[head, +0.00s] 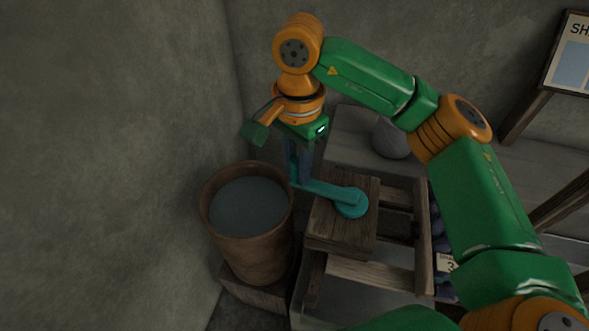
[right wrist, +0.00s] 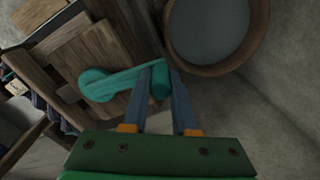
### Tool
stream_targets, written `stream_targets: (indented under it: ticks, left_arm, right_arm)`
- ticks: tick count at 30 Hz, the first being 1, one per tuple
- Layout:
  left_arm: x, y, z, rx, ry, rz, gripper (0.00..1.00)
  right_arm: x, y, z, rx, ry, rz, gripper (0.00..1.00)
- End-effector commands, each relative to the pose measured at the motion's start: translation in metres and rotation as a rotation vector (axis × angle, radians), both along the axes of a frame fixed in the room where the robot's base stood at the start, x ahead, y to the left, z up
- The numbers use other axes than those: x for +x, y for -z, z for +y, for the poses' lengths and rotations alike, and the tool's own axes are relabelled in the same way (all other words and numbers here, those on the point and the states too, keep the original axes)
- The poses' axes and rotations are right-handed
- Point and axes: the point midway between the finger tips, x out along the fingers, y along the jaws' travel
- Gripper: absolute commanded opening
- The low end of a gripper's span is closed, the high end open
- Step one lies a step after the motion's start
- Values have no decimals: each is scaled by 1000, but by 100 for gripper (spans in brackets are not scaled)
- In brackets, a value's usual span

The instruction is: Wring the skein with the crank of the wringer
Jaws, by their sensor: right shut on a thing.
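The teal crank (head: 329,191) of the wringer lies across the top of a wooden block (head: 341,229). Its round hub (head: 351,203) is on the block, and its arm reaches left over the block's edge toward the bucket. My right gripper (head: 297,178) points down at the free end of the crank and is shut on its handle (right wrist: 160,82). In the right wrist view the two fingers stand on either side of the handle. The skein cannot be made out in either view. My left gripper is not in view.
A brown bucket (head: 210,215) of dark liquid stands on a wooden block just left of the crank. A grey rounded vessel (head: 390,139) sits on the bench behind. A sign (head: 572,62) is at the upper right. Bare walls close in at the left and back.

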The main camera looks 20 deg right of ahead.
Motion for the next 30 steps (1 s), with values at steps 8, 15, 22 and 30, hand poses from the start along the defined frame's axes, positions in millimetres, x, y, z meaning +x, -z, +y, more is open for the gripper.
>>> stream_targets:
  ticks: [8,15,22,30]
  left_arm:
    - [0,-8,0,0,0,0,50]
    - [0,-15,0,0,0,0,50]
    - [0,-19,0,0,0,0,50]
    - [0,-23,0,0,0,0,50]
  right_arm:
    - [14,-1,-15,0,2,-3,0]
    - [23,-2,-30,-2,5,-1,0]
    - [28,-1,-44,-1,5,0,0]
    - [32,0,-62,-3,4,2,0]
